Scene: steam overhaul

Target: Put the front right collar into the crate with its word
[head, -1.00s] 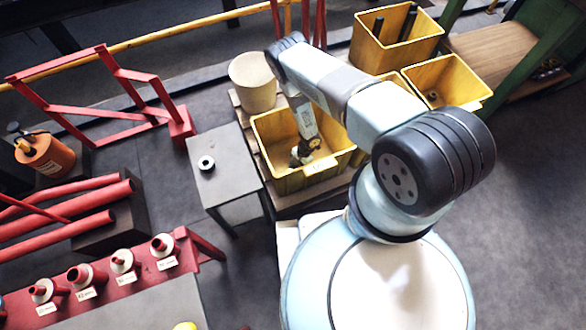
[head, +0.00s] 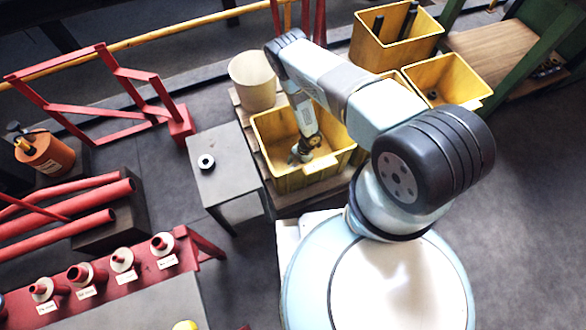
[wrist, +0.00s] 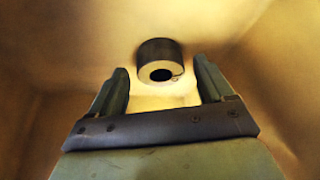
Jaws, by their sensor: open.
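My gripper (wrist: 163,78) is open, with its fingers apart and nothing between them. In the head view it (head: 302,153) is low inside the front yellow crate (head: 285,182). In the wrist view a dark collar (wrist: 155,47) with a pale end face and a round hole lies in the crate, just beyond the fingertips and apart from them. Another small dark collar with a light top (head: 206,162) sits on the grey table left of the crate. The crate's front label is too small to read.
More yellow crates (head: 447,72) stand behind, the tall one (head: 396,45) holding dark rods. A beige tub (head: 253,82) stands behind the front crate. A red bench (head: 130,268) at lower left carries several labelled red pieces with pale flanges. The crate's walls surround my gripper.

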